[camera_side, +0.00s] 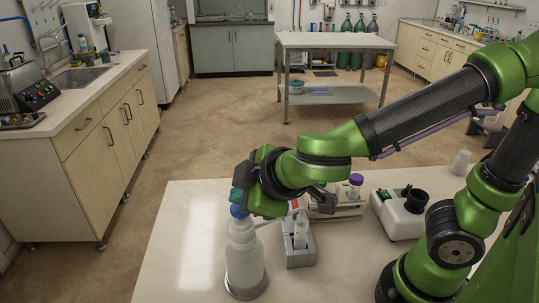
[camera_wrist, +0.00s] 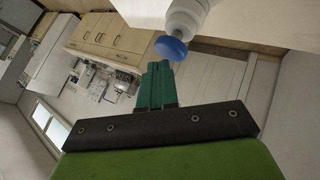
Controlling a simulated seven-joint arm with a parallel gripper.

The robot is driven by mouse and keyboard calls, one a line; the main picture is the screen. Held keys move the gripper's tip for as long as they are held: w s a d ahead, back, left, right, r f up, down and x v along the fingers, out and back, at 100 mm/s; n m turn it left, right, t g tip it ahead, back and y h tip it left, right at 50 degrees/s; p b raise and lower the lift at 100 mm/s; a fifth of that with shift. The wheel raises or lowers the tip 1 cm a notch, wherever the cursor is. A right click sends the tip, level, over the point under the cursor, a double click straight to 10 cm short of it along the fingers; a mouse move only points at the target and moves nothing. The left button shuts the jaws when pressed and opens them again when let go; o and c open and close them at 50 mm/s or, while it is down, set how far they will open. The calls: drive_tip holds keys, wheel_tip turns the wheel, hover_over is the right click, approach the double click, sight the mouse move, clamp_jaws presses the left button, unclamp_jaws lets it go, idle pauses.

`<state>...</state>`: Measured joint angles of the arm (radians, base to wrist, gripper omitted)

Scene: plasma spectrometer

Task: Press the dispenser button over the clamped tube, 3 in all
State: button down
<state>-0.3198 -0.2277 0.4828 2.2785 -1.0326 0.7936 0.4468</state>
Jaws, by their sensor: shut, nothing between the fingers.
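The dispenser bottle (camera_side: 244,262) stands upright on the front of the white table, with a blue button (camera_side: 239,211) on top and a thin spout towards the right. A pale tube (camera_side: 300,230) stands upright in a grey clamp block (camera_side: 301,255) just right of the bottle, by the spout's end. My gripper (camera_side: 238,197) is shut and empty, right at the blue button. In the wrist view, the closed teal fingers (camera_wrist: 158,66) end close to the blue button (camera_wrist: 171,48); I cannot tell whether they touch it.
Behind the clamp is a low device (camera_side: 340,210) with a purple-capped tube (camera_side: 356,181). A white device with a black top (camera_side: 404,214) and a translucent cup (camera_side: 461,162) stand further right. The table left of the bottle is clear.

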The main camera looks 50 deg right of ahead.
drive_tip(key=shift+f, duration=0.85)
idle(0.5)
drive_tip(key=shift+r, duration=1.3)
drive_tip(key=shift+r, duration=2.5)
idle(0.3)
wheel_tip(320, 180, up, 4)
drive_tip(key=shift+f, duration=0.1)
idle(0.4)
